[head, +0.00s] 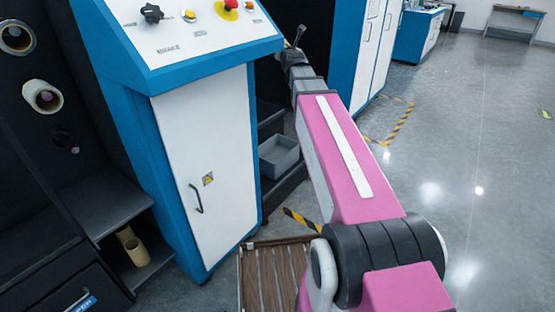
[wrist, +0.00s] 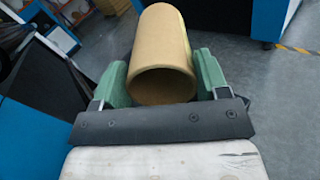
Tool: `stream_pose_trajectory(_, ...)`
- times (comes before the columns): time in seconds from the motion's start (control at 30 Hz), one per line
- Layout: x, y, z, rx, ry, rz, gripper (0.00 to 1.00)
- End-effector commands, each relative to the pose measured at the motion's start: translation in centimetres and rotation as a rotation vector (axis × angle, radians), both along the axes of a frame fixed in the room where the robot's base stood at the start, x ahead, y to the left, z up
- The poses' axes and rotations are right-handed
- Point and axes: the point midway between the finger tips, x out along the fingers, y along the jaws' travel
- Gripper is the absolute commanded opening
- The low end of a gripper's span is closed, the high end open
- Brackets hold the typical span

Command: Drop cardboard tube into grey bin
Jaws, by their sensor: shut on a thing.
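A tan cardboard tube (wrist: 163,50) lies between the green finger pads of my gripper (wrist: 161,78) in the wrist view, its open end toward the camera. Both pads press on its sides, and it is clear of any surface that I can make out. In the head view my arm reaches away toward the dark gap beside the blue and white cabinet, and its far end hides the fingers and tube. The grey bin (head: 279,157) stands low in that gap, right of the cabinet, with its open top showing. I cannot pick it out surely in the wrist view.
The blue and white control cabinet (head: 205,150) stands left of my arm. A slatted wooden platform (head: 270,278) lies on the floor in front. Open grey floor (head: 470,180) spreads at right.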

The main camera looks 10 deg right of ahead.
Motion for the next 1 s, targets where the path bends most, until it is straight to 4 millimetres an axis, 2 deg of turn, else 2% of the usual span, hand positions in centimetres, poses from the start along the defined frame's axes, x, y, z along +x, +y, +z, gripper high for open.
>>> stream_pose_trajectory(0.17, 2.5, -0.1, -2.8, 0.000, 0.003, -0.001, 0.44)
stream_pose_trajectory(0.37, 6.1, -0.3, -7.8, 0.000, 0.004, -0.003, 0.44)
stream_pose_trajectory(0.7, 11.2, -0.6, -17.8, -0.001, 0.003, -0.004, 0.44)
stream_pose_trajectory(1.0, 14.6, -0.9, -27.8, -0.002, 0.003, -0.004, 0.44)
